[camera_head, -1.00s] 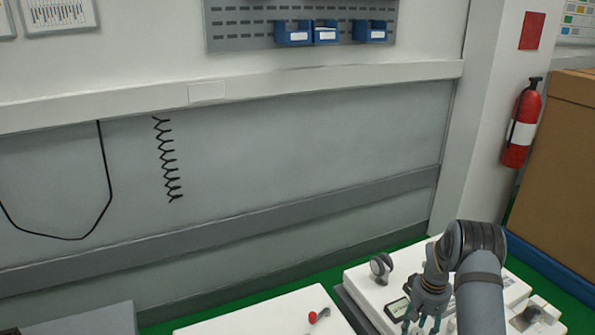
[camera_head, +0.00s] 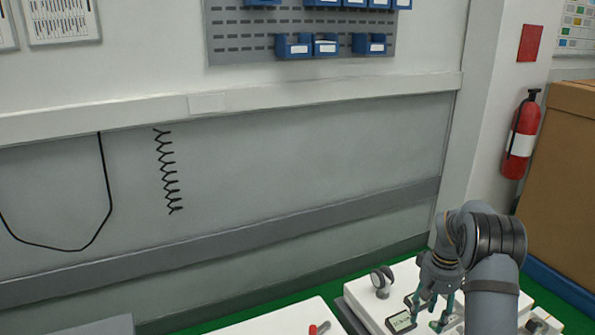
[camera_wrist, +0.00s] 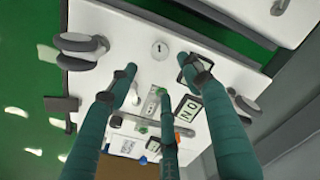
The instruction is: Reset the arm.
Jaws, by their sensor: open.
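My gripper (camera_head: 434,312) has dark teal fingers and hangs from my grey arm at the lower right of the head view, over a white cart top. In the wrist view my gripper (camera_wrist: 158,82) has its three fingers spread apart with nothing between them. Beyond the fingers lies the white cart surface (camera_wrist: 135,40), with a small display (camera_wrist: 187,108) and several small fittings. Whether any fingertip touches the cart cannot be told.
A second white cart top (camera_head: 270,318) with a red knob (camera_head: 313,329) stands at bottom centre. A black caster-like part (camera_head: 382,281) sits beside my gripper. A brown box (camera_head: 565,170) and a fire extinguisher (camera_head: 521,138) are at right. Green floor (camera_wrist: 30,100) shows.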

